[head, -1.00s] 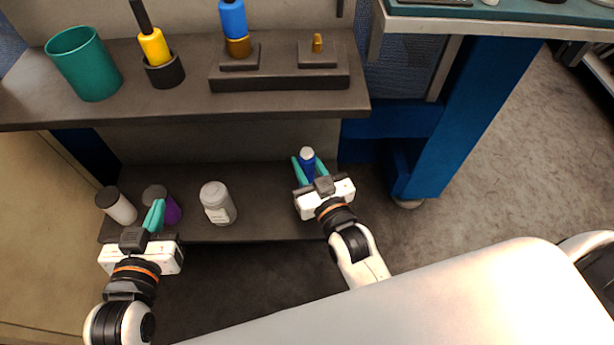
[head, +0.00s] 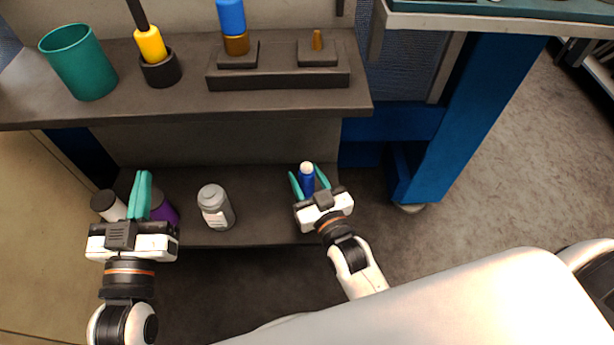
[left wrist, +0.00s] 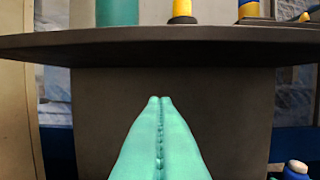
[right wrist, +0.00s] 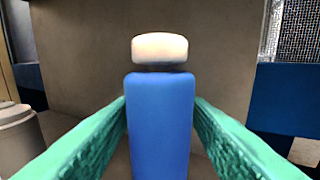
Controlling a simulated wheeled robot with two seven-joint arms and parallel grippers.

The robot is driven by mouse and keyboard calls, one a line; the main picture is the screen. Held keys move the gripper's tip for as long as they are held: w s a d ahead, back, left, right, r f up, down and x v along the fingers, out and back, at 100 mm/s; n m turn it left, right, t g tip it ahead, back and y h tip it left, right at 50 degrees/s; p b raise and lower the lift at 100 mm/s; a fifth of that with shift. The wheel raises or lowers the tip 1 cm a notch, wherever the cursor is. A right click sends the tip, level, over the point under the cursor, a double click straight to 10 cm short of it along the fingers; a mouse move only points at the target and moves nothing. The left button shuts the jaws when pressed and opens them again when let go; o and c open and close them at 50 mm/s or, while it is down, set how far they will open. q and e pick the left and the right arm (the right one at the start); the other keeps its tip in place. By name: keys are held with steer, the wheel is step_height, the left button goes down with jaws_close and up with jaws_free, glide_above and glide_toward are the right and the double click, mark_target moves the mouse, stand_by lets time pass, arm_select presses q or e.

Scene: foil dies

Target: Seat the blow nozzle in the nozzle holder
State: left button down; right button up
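A yellow-bodied tool with a dark stem (head: 150,45), which looks like the blow nozzle, stands in a short black cup (head: 161,72), which looks like the nozzle holder, on the upper shelf. In the left wrist view the yellow body (left wrist: 182,8) looks upright; its lower end is hidden inside the cup. My left gripper (head: 141,176) is shut and empty, below the upper shelf's front edge; its fingertips meet in the left wrist view (left wrist: 160,98). My right gripper (head: 308,172) has its fingers around a blue bottle with a white cap (right wrist: 160,120) and appears closed on its sides.
The upper shelf (head: 110,116) overhangs the lower one. A grey bottle (head: 214,208), a purple bottle (head: 165,212) and a white bottle (head: 108,207) stand below.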

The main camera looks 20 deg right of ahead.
steer(key=shift+o, duration=0.4)
steer(key=shift+r, duration=0.1)
steer(key=shift+s, duration=0.2)
steer(key=s+d+p, duration=0.1)
steer(key=s+p, duration=0.2)
steer(key=s, duration=0.8)
arm_select(q)
step_height(320, 180, down, 9)
steer(key=s+a+g+y, duration=0.2)
steer(key=g, duration=0.4)
steer(key=shift+s+g, duration=0.15)
steer(key=shift+g, duration=0.15)
arm_select(e)
steer(key=w+d+r+n+g+y, duration=0.1)
steer(key=w+r+g, duration=0.3)
steer(key=r, duration=0.3)
steer(key=shift+d+r+g, duration=0.35)
steer(key=shift+d+g, duration=0.05)
steer(key=shift+g, duration=0.2)
